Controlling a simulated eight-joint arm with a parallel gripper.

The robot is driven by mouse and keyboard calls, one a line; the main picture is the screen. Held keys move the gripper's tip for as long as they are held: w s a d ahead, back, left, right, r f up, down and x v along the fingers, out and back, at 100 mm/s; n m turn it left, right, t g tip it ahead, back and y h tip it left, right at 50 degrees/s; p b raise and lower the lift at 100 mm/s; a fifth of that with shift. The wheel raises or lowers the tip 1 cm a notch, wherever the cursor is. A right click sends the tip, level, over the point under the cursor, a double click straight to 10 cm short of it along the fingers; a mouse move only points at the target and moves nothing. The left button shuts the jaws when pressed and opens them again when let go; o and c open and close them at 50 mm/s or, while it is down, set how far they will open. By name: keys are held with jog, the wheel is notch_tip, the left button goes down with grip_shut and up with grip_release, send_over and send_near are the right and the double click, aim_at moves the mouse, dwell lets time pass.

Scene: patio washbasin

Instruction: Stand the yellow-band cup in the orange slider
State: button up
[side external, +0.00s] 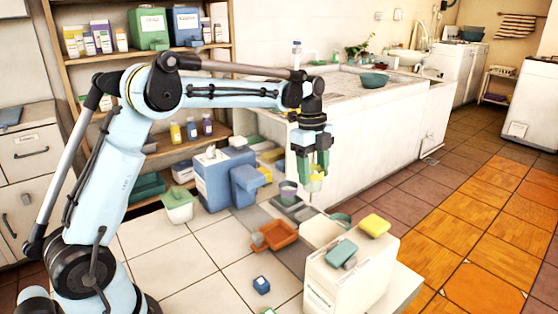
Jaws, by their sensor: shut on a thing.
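My gripper (313,172) points straight down in the middle of the side external view, its green fingers shut on the yellow-band cup (314,186). The cup is small and pale with a yellow band; the fingers hide its upper part. It appears upright, and I cannot tell its exact height above the surface. The orange slider (275,236) is a shallow orange tray on the tiled surface, below and left of my gripper. The cup is apart from it.
A second, greyish cup (288,193) stands just left of my gripper on grey trays. A blue box (225,180) stands behind left. A white box (350,275) with yellow and green pieces on top is at front right.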

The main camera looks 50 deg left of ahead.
jog(key=r, duration=0.1)
send_over(280, 237)
jog(key=shift+a+f, duration=0.2)
jog(key=shift+f, duration=2.3)
jog(key=shift+a+f, duration=0.15)
jog(key=shift+f, duration=2.3)
jog(key=o, duration=0.8)
jog(key=shift+f, duration=0.15)
jog(key=shift+c, duration=0.2)
